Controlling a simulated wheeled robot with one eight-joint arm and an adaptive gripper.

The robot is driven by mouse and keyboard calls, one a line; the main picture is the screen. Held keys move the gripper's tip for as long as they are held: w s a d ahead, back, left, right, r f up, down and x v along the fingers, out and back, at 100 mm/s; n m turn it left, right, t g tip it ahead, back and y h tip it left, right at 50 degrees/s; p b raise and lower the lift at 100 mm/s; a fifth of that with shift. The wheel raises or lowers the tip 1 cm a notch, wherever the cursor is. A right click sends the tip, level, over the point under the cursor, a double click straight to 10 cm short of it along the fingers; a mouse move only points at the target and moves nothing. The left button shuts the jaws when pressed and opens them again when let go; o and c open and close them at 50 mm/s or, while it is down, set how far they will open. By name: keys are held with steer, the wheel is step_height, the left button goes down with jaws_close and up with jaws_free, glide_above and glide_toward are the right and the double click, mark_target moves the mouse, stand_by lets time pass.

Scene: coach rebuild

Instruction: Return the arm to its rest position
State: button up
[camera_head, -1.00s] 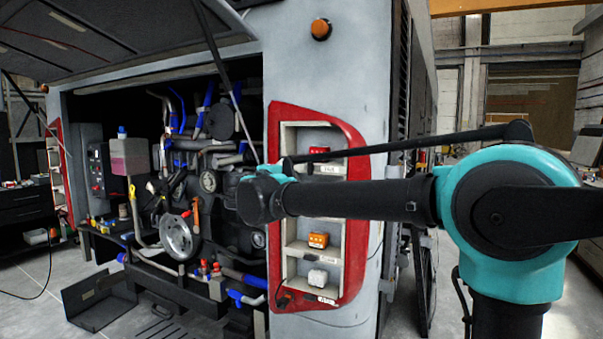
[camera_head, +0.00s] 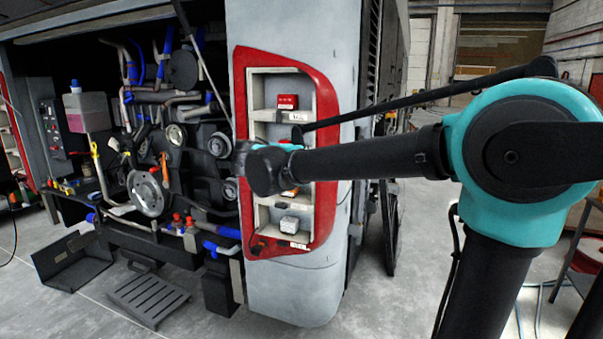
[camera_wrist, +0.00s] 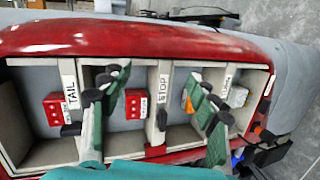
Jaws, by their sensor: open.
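My gripper (camera_wrist: 157,92) is open and empty in the wrist view, its two dark green fingers apart in front of the lamp housing. In the head view it is mostly hidden behind the black end of my arm. The red-framed lamp housing (camera_head: 326,185) stands upright on the coach corner. Its bays hold a red lamp (camera_wrist: 57,109) by the TAIL label, a second red lamp (camera_wrist: 135,103) by the STOP label, an orange lamp (camera_wrist: 190,84) partly behind a finger, and a white lamp (camera_wrist: 238,96). My arm reaches across the housing in the head view.
The open engine bay (camera_head: 150,140) is left of the housing, with hoses and pulleys. A black tray (camera_head: 72,268) and a slatted grate (camera_head: 148,298) lie on the floor below it. Grey floor (camera_head: 400,300) is clear right of the coach corner.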

steer(key=s+d+f+m+g+y, duration=0.1)
steer(key=s+d+f+m+g, duration=0.3)
steer(key=d+f, duration=0.6)
steer(key=s+d+f+m+g+y, duration=0.1)
steer(key=s+d+f+m+g, duration=0.1)
steer(key=s+d+f, duration=0.7)
steer(key=s+d+f+m+g+y, duration=0.2)
steer(key=s+f+m+y, duration=0.3)
steer(key=s+f, duration=0.8)
step_height(320, 180, down, 5)
steer(key=shift+s+r+g, duration=0.15)
steer(key=shift+s+g, duration=0.15)
steer(key=shift+s, duration=0.05)
